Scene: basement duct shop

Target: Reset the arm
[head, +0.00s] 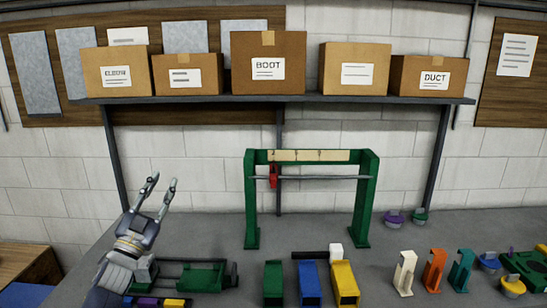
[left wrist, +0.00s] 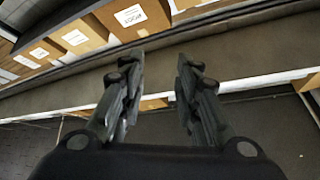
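My left gripper (head: 158,196) is raised above the left part of the grey bench in the head view, its fingers pointing up and spread apart. In the left wrist view the two fingers (left wrist: 160,75) stand apart with nothing between them, so it is open and empty. Behind them the shelf and its boxes show at a tilt. My right gripper is in neither view.
A green frame (head: 365,200) with a crossbar and a red piece (head: 273,176) stands mid-bench. Green, blue (head: 310,283) and yellow (head: 344,284) blocks sit in front. White, orange and teal pieces (head: 462,270) stand at right. Cardboard boxes (head: 268,62) line the shelf (head: 280,100) above.

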